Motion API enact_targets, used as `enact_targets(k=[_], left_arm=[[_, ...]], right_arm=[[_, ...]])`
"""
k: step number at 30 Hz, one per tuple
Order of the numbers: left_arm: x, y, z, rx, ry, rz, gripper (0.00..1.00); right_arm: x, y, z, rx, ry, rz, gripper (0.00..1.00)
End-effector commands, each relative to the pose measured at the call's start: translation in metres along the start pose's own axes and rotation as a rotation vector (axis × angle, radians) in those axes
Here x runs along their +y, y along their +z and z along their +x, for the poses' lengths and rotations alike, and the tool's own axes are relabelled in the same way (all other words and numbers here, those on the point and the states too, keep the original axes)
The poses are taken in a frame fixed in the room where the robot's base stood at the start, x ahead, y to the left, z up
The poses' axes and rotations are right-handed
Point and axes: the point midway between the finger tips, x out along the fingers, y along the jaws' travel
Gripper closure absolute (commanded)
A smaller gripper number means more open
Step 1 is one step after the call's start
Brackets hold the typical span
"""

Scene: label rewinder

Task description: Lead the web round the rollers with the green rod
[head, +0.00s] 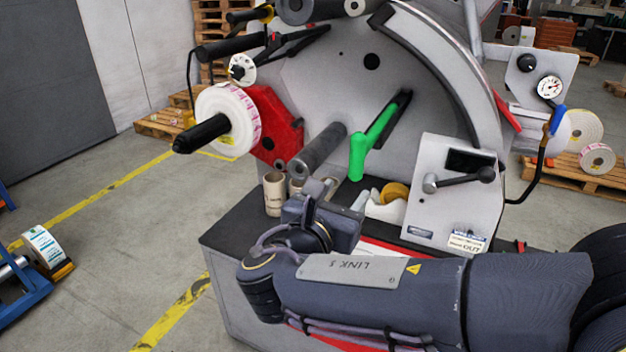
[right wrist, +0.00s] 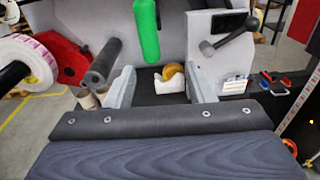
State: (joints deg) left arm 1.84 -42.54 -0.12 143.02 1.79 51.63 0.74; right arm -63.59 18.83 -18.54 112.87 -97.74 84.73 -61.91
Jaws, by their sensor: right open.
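The green rod (head: 370,142) stands out from the grey machine face, its near end hanging over the black bench top; it also shows at the top of the right wrist view (right wrist: 147,32). The label roll (head: 229,118), white with a pink printed edge, sits on a black spindle at the left. A dark grey roller (head: 318,150) lies between the roll and the rod. My right gripper (right wrist: 161,92) is open and empty, pointing at the bench below the rod, apart from it. No led-out web can be made out. My left gripper is not in view.
A white tape dispenser with yellow tape (head: 395,192) and cardboard cores (head: 273,194) stand on the bench. A grey control box with a lever (head: 452,195) is at the right. A red bracket (head: 279,125) is behind the roll. Open floor lies left.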

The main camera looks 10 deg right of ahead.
Motion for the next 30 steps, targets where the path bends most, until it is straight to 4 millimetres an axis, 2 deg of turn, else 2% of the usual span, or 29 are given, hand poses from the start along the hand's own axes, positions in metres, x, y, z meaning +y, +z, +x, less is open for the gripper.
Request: enact_targets(k=[3, 8, 30], left_arm=[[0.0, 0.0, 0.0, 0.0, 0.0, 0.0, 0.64], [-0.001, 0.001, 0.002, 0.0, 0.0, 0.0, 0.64], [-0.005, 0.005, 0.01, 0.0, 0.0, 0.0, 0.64]], right_arm=[[0.012, 0.009, -0.008, -0.055, 0.024, -0.037, 0.51], [0.013, 0.011, -0.003, -0.064, 0.027, -0.041, 0.51], [0.015, 0.015, 0.069, -0.06, 0.025, -0.04, 0.51]])
